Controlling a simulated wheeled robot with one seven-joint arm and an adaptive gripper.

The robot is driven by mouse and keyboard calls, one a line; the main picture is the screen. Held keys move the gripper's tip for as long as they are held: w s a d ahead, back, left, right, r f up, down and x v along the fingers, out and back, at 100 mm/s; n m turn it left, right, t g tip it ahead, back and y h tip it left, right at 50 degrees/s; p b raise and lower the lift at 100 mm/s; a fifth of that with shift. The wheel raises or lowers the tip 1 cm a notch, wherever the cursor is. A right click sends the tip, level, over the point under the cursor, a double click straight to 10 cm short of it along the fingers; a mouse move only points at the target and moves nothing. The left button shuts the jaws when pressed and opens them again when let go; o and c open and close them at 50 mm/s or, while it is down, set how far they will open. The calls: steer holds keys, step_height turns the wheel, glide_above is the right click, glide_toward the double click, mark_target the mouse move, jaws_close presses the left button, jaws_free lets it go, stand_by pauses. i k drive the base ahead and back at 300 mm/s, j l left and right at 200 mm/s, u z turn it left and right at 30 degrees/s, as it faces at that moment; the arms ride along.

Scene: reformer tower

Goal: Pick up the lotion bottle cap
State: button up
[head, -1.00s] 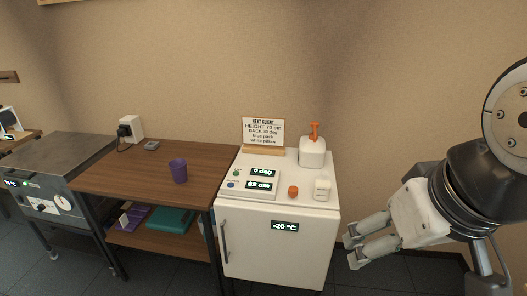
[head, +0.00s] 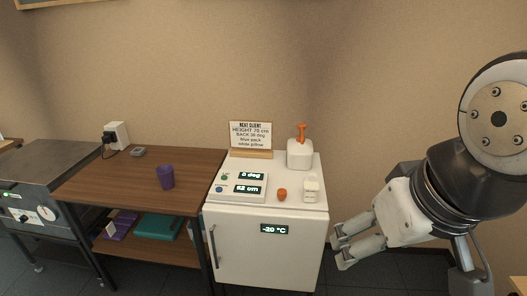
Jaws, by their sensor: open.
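A small orange cap (head: 282,195) sits on the white top of the small freezer (head: 265,252), near its front edge. A small white bottle (head: 311,190) stands just right of it, apart from the cap. My gripper (head: 338,248) is open and empty. In the picture it is low and to the right of the freezer, below and right of the cap and not touching it. Its two fingers point left.
A white dispenser with an orange lever (head: 300,153) stands behind the bottle. A display panel (head: 238,187) and a sign (head: 250,138) are to the left. A wooden table (head: 120,185) with a purple cup (head: 166,177) adjoins the freezer.

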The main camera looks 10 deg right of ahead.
mark_target(282, 193)
steer(key=i+l+u, duration=0.15)
steer(key=i+u, duration=0.15)
steer(key=i, duration=0.15)
steer(key=i+l+u, duration=0.35)
steer(key=i+j, duration=0.05)
steer(key=i, duration=0.05)
